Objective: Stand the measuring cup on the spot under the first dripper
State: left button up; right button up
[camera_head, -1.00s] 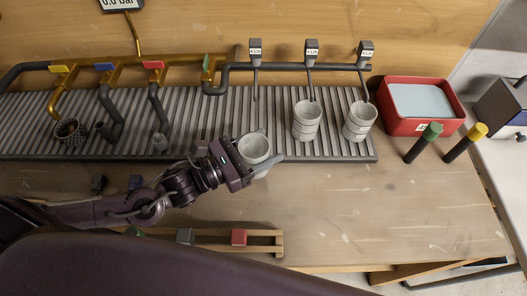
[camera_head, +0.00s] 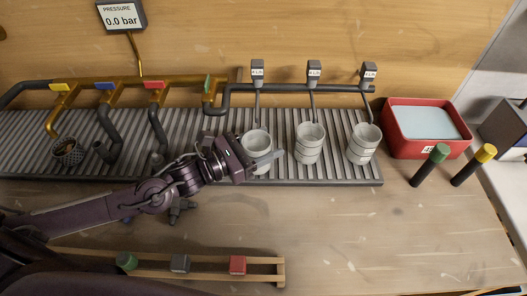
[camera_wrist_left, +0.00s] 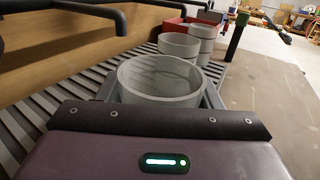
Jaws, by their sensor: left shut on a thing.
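The light grey measuring cup (camera_head: 257,139) is upright over the ribbed tray (camera_head: 220,176), below the first dripper (camera_head: 257,75), the leftmost of three. My left gripper (camera_head: 262,158) is shut on it from the left and front, one finger along each side. In the left wrist view the cup (camera_wrist_left: 160,80) sits between the fingers, its open top facing up. I cannot tell whether its base touches the tray, and the spot beneath it is hidden. My right gripper is not in view.
Similar cups stand under the second (camera_head: 309,142) and third drippers (camera_head: 363,144). A red basin (camera_head: 408,148) is at the right, with green-topped (camera_head: 430,165) and yellow-topped (camera_head: 473,164) handles in front. A wooden rack (camera_head: 210,272) lies at the front. The bench right of it is clear.

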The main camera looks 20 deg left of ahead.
aim_at(246, 141)
pick_arm(q)
jog(key=shift+w+a+f+b, duration=0.1)
jog(key=shift+w+a+b, duration=0.2)
jog(key=shift+w, duration=0.65)
jog(key=shift+w+a+f+b, duration=0.1)
jog(key=shift+w+a+b, duration=0.15)
jog(key=shift+w, duration=0.7)
jog(key=shift+f+b, duration=0.15)
jog(key=shift+b, duration=0.2)
jog(key=o, duration=1)
jog(key=shift+o, duration=0.2)
jog(key=shift+v, duration=2.35)
jog(key=shift+s+a, duration=0.45)
